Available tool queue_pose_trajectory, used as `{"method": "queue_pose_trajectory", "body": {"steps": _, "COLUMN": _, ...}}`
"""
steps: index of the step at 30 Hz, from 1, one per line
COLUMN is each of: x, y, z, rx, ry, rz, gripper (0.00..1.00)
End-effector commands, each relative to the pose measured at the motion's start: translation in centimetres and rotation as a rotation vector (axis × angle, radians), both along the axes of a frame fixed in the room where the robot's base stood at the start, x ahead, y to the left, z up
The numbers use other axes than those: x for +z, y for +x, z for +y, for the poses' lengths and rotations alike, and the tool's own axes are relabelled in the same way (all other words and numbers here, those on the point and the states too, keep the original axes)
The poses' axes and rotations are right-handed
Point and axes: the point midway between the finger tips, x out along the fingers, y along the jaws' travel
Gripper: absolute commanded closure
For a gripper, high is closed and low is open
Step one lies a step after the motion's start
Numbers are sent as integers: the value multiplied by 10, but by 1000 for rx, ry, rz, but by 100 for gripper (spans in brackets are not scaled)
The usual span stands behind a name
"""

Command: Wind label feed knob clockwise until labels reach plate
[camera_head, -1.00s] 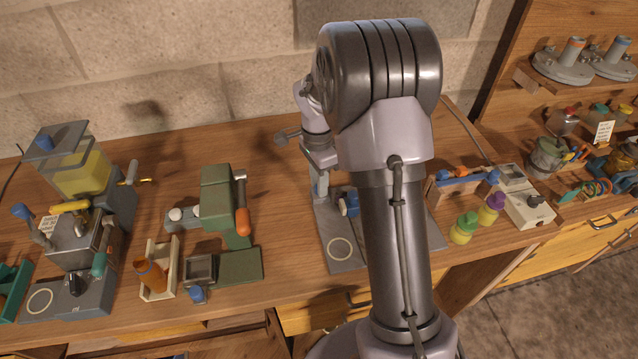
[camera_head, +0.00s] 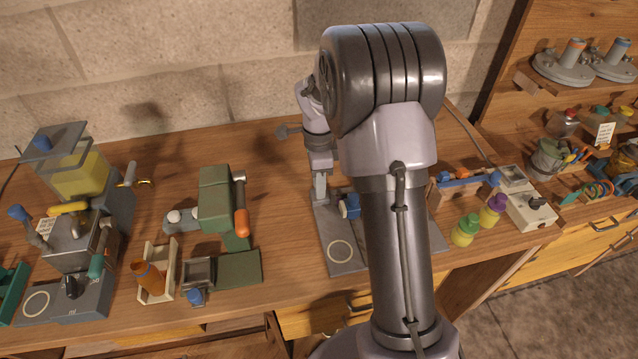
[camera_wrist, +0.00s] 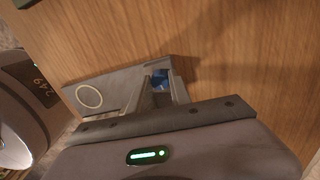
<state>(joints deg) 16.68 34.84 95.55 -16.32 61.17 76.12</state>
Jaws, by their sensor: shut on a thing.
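The label machine's grey base plate (camera_head: 347,258), marked with a pale ring, stands on the bench, partly hidden by my arm. A blue part (camera_head: 351,206), apparently the label feed knob, is at its back. The wrist view shows the ringed plate (camera_wrist: 90,97) at left and the blue knob (camera_wrist: 161,79) between my fingers. My gripper (camera_head: 320,190) points down at the back left of the plate. In the wrist view, my gripper (camera_wrist: 158,92) is shut on the knob. The labels cannot be seen.
A green press with an orange handle (camera_head: 241,222) stands to the left, beside a wooden tray (camera_head: 157,272). A grey still (camera_head: 75,240) is further left. Green-capped (camera_head: 466,230) and purple-capped (camera_head: 493,209) jars and a white box (camera_head: 532,208) stand right. Bare bench lies left of the plate.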

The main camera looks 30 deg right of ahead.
Motion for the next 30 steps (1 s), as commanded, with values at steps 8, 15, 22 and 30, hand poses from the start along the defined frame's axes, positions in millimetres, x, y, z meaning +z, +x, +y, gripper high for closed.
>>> {"method": "queue_pose_trajectory", "body": {"steps": 8, "x": 0, "y": 0, "z": 0, "rx": 1, "ry": 0, "rz": -1, "gripper": 54}}
{"method": "queue_pose_trajectory", "body": {"steps": 15, "x": 0, "y": 0, "z": 0, "rx": 1, "ry": 0, "rz": 0, "gripper": 54}}
{"method": "queue_pose_trajectory", "body": {"steps": 22, "x": 36, "y": 2, "z": 0, "rx": 1, "ry": 0, "rz": -3, "gripper": 54}}
{"method": "queue_pose_trajectory", "body": {"steps": 30, "x": 128, "y": 6, "z": -2, "rx": 1, "ry": 0, "rz": -3, "gripper": 54}}
